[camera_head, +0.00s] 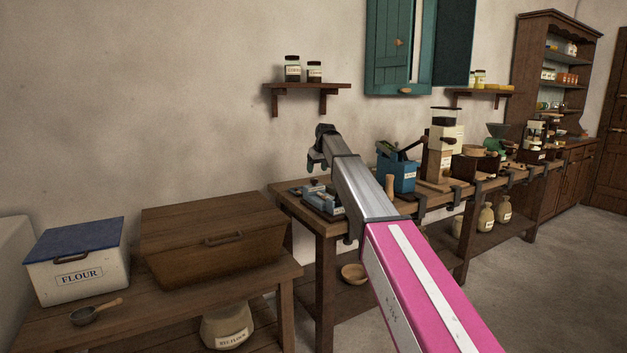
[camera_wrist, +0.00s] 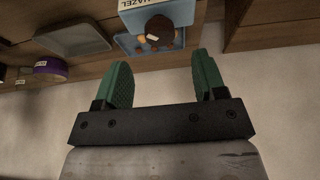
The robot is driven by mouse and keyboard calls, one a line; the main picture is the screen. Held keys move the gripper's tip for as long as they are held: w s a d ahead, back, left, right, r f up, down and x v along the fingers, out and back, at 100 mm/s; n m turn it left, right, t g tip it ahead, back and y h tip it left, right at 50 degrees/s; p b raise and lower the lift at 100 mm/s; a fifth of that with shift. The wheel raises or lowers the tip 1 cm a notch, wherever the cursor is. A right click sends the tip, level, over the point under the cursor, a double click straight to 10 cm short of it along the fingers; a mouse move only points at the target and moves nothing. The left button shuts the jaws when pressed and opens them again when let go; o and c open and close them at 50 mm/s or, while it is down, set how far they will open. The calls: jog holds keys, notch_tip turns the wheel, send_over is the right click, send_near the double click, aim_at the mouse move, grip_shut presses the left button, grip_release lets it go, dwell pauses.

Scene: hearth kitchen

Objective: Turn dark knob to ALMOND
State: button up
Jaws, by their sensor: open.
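A dark brown round knob (camera_wrist: 160,24) with a small pale mark sits on a light blue unit (camera_wrist: 126,42) at the top of the wrist view. A white label (camera_wrist: 146,4) beside the knob reads HAZEL; no ALMOND label is readable. My gripper (camera_wrist: 161,68) has two green fingers spread apart with nothing between them. The knob lies beyond the fingertips, roughly in line with the gap, and appears apart from them. In the head view my gripper (camera_head: 318,162) is above the left end of the workbench, over a blue-grey unit (camera_head: 326,203); the knob's setting cannot be read there.
A grey tray (camera_wrist: 75,42) and a purple roll (camera_wrist: 50,66) lie left of the unit in the wrist view. On the workbench (camera_head: 291,206), a blue box (camera_head: 402,176) and a tall cream grinder (camera_head: 440,150) stand to the right. A jar shelf (camera_head: 305,87) hangs behind.

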aim_at(314, 179)
jog(key=shift+x, duration=3.05)
jog(key=c, duration=0.9)
